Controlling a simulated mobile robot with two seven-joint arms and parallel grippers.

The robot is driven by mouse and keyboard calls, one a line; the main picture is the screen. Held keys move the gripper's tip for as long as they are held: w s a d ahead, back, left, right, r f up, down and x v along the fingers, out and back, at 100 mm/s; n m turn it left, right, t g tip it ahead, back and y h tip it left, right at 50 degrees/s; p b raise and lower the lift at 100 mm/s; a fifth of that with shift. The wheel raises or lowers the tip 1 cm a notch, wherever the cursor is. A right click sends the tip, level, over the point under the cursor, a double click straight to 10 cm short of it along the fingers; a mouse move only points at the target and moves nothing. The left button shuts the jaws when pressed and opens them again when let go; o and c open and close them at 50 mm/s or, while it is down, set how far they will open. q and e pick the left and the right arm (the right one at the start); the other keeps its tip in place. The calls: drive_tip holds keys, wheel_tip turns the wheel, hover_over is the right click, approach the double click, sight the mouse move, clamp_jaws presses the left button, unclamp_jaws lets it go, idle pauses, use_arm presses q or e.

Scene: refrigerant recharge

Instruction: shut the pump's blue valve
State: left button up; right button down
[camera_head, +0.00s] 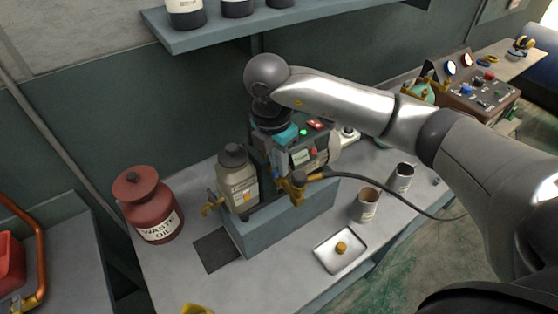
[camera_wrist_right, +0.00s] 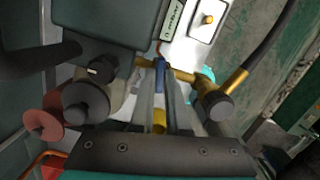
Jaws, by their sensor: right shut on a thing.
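The vacuum pump (camera_head: 285,220) is a grey-blue unit on the bench with an oil bottle (camera_head: 237,180) at its left end. A brass fitting (camera_head: 296,187) with a black hose sits at its front. My right gripper (camera_head: 281,166) reaches down over the pump from above. In the right wrist view its two fingers (camera_wrist_right: 160,84) are closed around the blue valve handle (camera_wrist_right: 160,72), which stands beside the brass pipe (camera_wrist_right: 182,74). The grip hides part of the handle. My left gripper is not in view.
A red waste oil can (camera_head: 150,203) stands at the left. A tray (camera_head: 325,254) with a brass cap (camera_head: 341,248) and two cups (camera_head: 366,205) are to the right. The black hose (camera_head: 400,202) crosses the bench. A shelf (camera_head: 225,33) hangs above.

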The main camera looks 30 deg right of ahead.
drive_tip(key=shift+m, duration=0.5)
drive_tip(key=shift+m, duration=0.3)
drive_tip(key=c, duration=1.3)
unclamp_jaws()
drive_tip(key=shift+m, duration=0.4)
drive_tip(key=shift+c, duration=0.2)
drive_tip(key=o, duration=0.5)
drive_tip(key=shift+o, duration=0.2)
drive_tip(key=shift+r+p, duration=0.1)
drive_tip(key=shift+p, duration=0.2)
